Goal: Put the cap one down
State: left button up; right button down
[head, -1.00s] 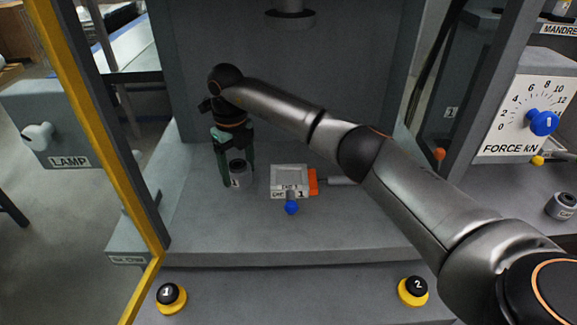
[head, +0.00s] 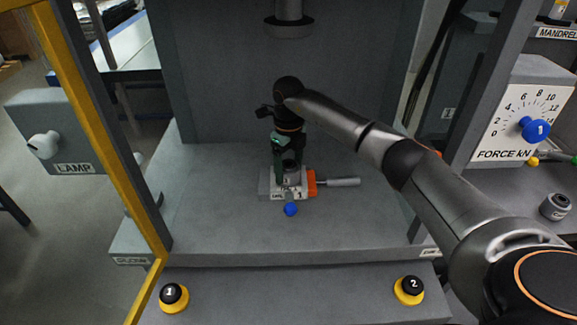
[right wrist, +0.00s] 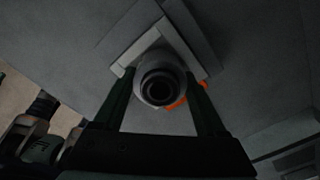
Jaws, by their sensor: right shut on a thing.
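Cap one (head: 292,170) is a small grey cylinder with a dark round opening, held upright between the green fingers of my right gripper (head: 287,169). It also shows end-on between the fingers in the right wrist view (right wrist: 160,85). Cap and gripper are over the grey fixture block (head: 266,187), which has labels, an orange part and a blue knob. The square block shows behind the cap in the right wrist view (right wrist: 133,50). Whether the cap touches the block, I cannot tell. My left gripper is not in view.
The press ram (head: 288,24) hangs above the work area. A side handle (head: 342,182) sticks out right of the block. Yellow-and-black buttons 1 (head: 172,297) and 2 (head: 409,290) stand in front. A yellow frame post (head: 83,130) is at left. The grey bed around the block is clear.

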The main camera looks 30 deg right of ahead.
aim_at(289, 164)
grip_release()
jog(key=shift+f, duration=0.1)
jog(key=shift+r+b, duration=0.3)
jog(key=shift+r, duration=3.6)
